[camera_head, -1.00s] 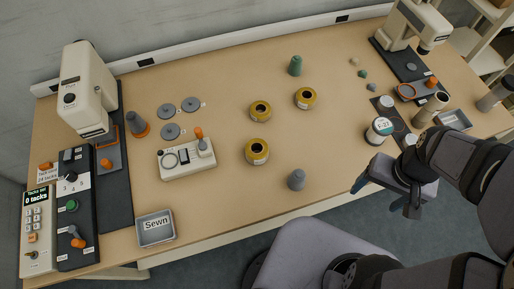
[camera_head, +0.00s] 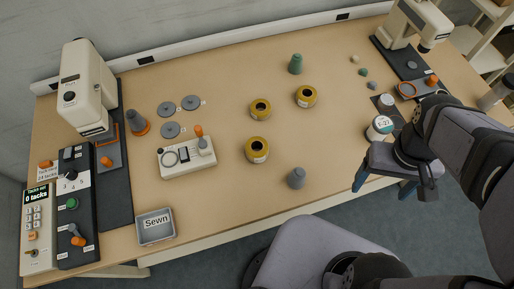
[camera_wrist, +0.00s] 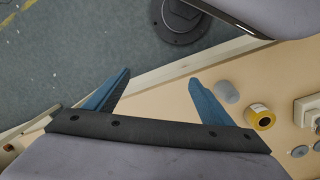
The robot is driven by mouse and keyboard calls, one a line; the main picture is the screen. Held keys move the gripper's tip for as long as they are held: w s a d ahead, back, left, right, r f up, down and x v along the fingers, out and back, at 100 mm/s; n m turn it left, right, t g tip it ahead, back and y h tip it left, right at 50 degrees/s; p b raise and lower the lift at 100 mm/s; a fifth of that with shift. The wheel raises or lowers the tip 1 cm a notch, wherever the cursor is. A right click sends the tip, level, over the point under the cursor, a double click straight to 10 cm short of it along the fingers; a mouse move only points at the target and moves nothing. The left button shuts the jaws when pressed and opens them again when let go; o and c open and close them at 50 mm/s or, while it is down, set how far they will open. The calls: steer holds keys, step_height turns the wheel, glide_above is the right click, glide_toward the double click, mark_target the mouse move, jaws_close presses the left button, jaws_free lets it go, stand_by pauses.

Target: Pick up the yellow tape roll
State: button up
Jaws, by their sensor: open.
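Three yellow tape rolls lie on the table in the head view: one at the back right (camera_head: 306,101), one left of it (camera_head: 252,109), and one nearer the front (camera_head: 249,152). Each shows a dark round hole in its top. In the wrist view one yellow roll (camera_wrist: 252,120) shows right of my fingers, beyond a grey cone. My gripper (camera_head: 396,190) is at the right front edge of the table, well to the right of all the rolls. Its blue fingers (camera_wrist: 155,95) are apart, with nothing between them.
A grey cone (camera_head: 296,178) stands between my gripper and the front roll. A green cone (camera_head: 295,64) stands at the back. A white labelled roll (camera_head: 379,128) stands close behind my gripper. A control box (camera_head: 178,165) lies left of the rolls. The middle table is mostly clear.

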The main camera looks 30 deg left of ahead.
steer(key=a+n+h, duration=0.1)
steer(key=n, duration=0.2)
steer(key=n+t+y, duration=0.2)
steer(key=n+t, duration=1.2)
steer(key=n, duration=1.6)
glide_above(253, 154)
steer(key=s, duration=0.1)
steer(key=shift+h, duration=0.4)
step_height(253, 154, down, 12)
steer(key=shift+w+r+b, duration=0.1)
steer(key=shift+w+b, duration=0.05)
steer(key=shift+b, duration=0.25)
steer(key=shift+f, duration=0.4)
steer(key=shift+p+x, duration=0.35)
steer(key=shift+x, duration=0.75)
steer(key=shift+w+p, duration=0.4)
steer(key=shift+w, duration=0.15)
steer(key=shift+p+x, duration=0.65)
steer(key=shift+x, duration=1.45)
steer(key=shift+a, duration=0.2)
steer(key=c, duration=1.1)
